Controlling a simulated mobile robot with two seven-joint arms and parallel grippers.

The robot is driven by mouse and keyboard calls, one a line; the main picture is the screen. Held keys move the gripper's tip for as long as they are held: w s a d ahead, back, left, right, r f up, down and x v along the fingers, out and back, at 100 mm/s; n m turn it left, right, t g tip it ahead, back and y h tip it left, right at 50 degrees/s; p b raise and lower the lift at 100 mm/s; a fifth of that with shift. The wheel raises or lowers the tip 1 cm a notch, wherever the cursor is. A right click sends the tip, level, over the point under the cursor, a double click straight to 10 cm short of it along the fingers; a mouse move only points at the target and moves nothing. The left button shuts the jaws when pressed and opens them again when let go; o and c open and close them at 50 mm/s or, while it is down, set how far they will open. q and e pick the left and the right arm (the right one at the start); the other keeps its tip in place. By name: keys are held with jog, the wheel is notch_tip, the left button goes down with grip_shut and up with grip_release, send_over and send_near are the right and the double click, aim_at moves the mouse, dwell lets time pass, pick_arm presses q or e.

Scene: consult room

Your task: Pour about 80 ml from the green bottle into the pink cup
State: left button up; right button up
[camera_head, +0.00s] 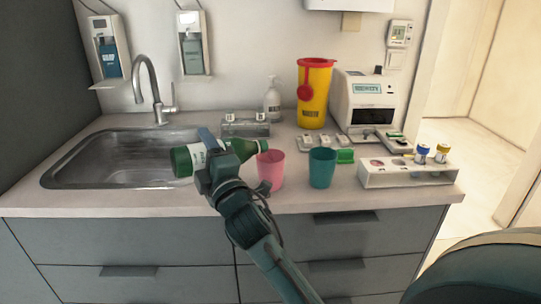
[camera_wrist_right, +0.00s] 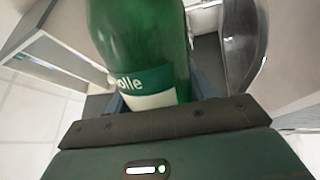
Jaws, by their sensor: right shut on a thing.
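The green bottle (camera_head: 183,161) is held tilted almost on its side, with its neck pointing right toward the pink cup. My right gripper (camera_head: 215,157) is shut around its body. In the right wrist view the green bottle (camera_wrist_right: 145,45) fills the space between the fingers, with part of its label showing. I cannot tell whether liquid is flowing or how full the cup is. My left gripper is not in view.
A teal cup (camera_head: 322,168) stands just right of the pink cup. A white tube rack (camera_head: 405,177) is farther right. The sink (camera_head: 75,177) lies left, with its faucet (camera_head: 150,88) behind. A yellow bin (camera_head: 313,95) and a white device (camera_head: 365,98) stand at the back.

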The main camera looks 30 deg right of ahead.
pick_arm(q)
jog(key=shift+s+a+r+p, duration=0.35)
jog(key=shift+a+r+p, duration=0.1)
jog(key=shift+p, duration=0.1)
pick_arm(e)
jog(key=shift+d+r+m, duration=0.1)
jog(key=shift+r+m, duration=0.5)
dwell(0.9)
